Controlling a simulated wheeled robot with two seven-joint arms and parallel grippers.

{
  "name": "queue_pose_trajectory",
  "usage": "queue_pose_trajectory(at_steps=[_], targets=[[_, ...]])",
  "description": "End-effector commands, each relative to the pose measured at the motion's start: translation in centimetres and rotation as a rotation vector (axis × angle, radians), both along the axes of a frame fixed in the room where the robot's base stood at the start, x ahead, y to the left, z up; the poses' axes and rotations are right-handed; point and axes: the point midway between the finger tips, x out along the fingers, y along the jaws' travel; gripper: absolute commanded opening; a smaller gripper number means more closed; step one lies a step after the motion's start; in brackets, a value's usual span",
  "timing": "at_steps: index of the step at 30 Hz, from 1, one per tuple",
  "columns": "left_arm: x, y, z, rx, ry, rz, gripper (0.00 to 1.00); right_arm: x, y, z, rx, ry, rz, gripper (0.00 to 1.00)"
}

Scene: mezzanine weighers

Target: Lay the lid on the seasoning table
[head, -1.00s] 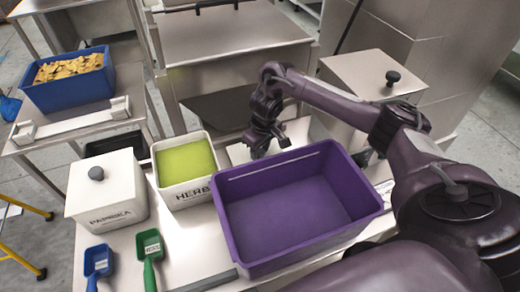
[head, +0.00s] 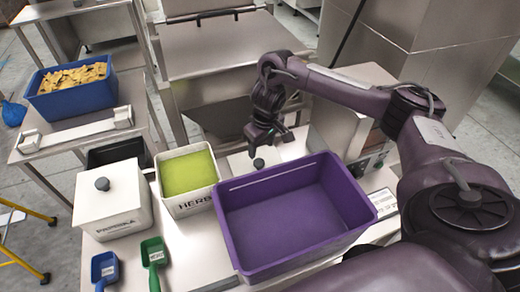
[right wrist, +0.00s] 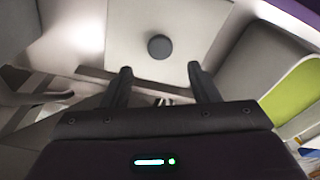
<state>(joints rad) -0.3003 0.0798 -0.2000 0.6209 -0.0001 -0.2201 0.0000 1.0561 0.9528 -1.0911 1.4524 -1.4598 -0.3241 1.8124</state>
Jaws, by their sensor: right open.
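The lid (head: 238,160) is a pale flat plate with a dark round knob (head: 258,163). It lies behind the purple tub on the seasoning table (head: 190,246), its front part hidden by the tub. In the right wrist view the lid (right wrist: 118,35) shows with its knob (right wrist: 159,47) beyond the fingertips. My right gripper (head: 266,143) is open and empty, just above the knob and apart from it; its spread fingers show in the right wrist view (right wrist: 160,75). My left gripper is not in view.
The purple tub (head: 232,222) stands close in front of the lid. A herb container (head: 190,203), a lidded paprika box (head: 115,210), and blue (head: 104,268) and green (head: 153,255) scoops are at the left. A blue crate (head: 75,101) stands on a side table.

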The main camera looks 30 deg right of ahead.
Motion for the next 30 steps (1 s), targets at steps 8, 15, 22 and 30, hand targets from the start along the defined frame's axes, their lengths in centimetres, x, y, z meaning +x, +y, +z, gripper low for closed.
queue_pose_trajectory(at_steps=[8, 15, 22, 30], targets=[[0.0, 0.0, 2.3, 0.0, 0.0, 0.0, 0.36, -0.5, -0.1, 4.4, -0.002, -0.001, 0.0, 0.55], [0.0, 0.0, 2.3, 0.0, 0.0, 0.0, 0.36, -0.6, -0.1, 4.8, 0.0, 0.001, 0.0, 0.55], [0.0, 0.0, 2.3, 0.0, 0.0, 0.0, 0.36, -0.6, -0.1, 4.8, 0.0, 0.001, 0.0, 0.55], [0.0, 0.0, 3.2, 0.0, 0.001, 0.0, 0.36, -0.6, -0.1, 5.7, 0.0, 0.0, 0.0, 0.55]])
